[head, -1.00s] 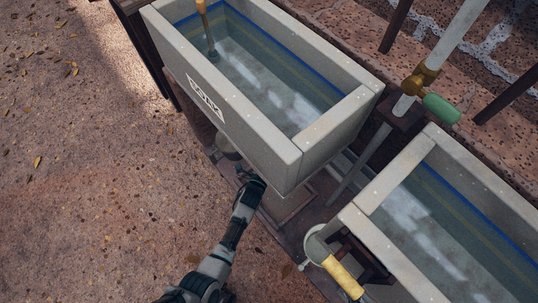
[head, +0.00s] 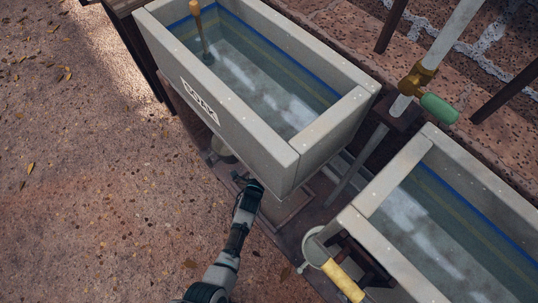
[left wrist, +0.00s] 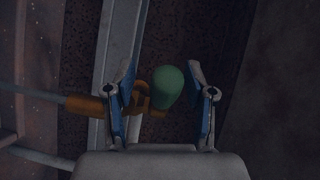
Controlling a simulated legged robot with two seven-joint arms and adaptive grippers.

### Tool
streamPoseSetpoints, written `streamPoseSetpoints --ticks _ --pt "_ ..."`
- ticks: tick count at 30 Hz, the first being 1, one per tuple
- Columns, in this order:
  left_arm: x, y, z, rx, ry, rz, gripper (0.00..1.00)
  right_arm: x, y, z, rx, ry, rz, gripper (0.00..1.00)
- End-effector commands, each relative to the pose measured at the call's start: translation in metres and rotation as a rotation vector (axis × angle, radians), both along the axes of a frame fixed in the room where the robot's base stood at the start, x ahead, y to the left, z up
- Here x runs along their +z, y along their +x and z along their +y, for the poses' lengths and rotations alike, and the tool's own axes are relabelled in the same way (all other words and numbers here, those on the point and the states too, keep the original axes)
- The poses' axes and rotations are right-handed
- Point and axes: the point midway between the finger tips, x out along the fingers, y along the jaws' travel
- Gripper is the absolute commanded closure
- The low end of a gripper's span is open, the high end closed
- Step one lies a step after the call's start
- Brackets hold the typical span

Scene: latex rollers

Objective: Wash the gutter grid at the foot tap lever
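A single arm of mine rises from the bottom of the head view, which I take as the left one. Its gripper (head: 248,183) is low beside the near lower side of the front trough. In the left wrist view the left gripper (left wrist: 168,100) is open, its two blue-edged fingers apart. A green rounded lever end (left wrist: 168,86) on a brass fitting (left wrist: 142,97) shows between the fingers, with nothing clamped; whether they touch it I cannot tell. I cannot pick out a gutter grid in either view. My right gripper is not in view.
A grey trough (head: 296,160) with water and a wooden-handled plunger (head: 199,30) stands above the gripper. A second trough (head: 420,145) and a yellow-handled roller (head: 342,281) are right. A green-handled tap (head: 438,107) is on a pipe. Open ground lies left.

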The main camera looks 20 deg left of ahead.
Motion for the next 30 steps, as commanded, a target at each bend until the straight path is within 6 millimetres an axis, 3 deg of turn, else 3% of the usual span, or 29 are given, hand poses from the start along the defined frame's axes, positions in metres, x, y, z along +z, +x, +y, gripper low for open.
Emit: streamPoseSetpoints --ticks 8,21,30 --pt "0.002 -0.009 -0.003 -0.001 0.004 -0.002 0.46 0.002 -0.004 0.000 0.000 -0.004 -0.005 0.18" --pt "0.010 -0.095 -0.009 0.000 0.000 0.002 0.46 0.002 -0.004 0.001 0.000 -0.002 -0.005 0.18" --pt "0.014 -0.118 -0.011 0.000 -0.002 0.001 0.46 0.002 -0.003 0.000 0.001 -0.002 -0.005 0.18"
